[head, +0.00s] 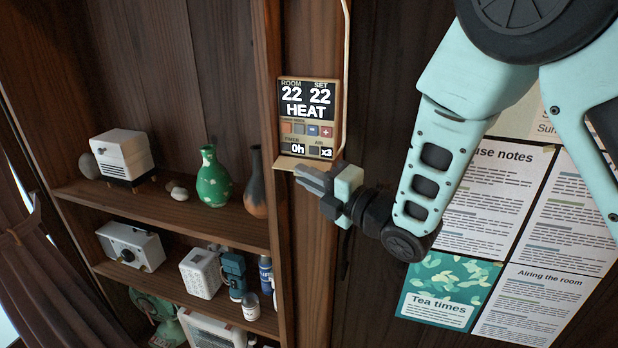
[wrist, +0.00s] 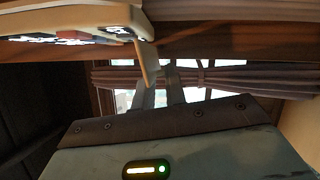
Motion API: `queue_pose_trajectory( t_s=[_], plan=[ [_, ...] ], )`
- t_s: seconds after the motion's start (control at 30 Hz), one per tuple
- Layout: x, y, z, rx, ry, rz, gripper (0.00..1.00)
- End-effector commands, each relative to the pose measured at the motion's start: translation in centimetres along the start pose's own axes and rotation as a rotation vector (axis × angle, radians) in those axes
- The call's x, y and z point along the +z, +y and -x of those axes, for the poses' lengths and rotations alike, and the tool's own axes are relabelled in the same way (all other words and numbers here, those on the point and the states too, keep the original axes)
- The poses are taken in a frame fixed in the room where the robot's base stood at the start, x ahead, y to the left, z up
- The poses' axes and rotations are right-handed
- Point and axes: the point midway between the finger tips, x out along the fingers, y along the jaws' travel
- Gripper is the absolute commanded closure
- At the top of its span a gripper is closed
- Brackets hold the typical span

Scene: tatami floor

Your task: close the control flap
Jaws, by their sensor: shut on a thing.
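The control panel (head: 307,107) is fixed to a wooden post and its display reads ROOM 22, SET 22, HEAT. Its flap (head: 291,162) is open, sticking out from the panel's lower edge and leaving the small buttons in view. My gripper (head: 303,177) is at the flap, just below the panel, and is shut on it. In the wrist view the pale flap (wrist: 148,62) hangs from the panel (wrist: 75,25) and meets my fingertips (wrist: 158,80). The exact contact is small and partly hidden.
A wooden shelf (head: 170,215) on the left holds a green vase (head: 213,180), a dark vase (head: 256,185) and small appliances. Paper notices (head: 485,200) hang on the wall at right, behind my arm. A pale cable (head: 346,70) runs down beside the panel.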

Motion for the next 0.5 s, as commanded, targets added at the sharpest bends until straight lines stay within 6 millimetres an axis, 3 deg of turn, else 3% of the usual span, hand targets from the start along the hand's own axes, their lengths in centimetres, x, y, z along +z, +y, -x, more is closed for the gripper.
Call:
queue_pose_trajectory(
  t_s=[0.5],
  plan=[
    [0.01, -0.01, 0.08, -0.014, -0.001, -0.027, 1.0]
  ],
)
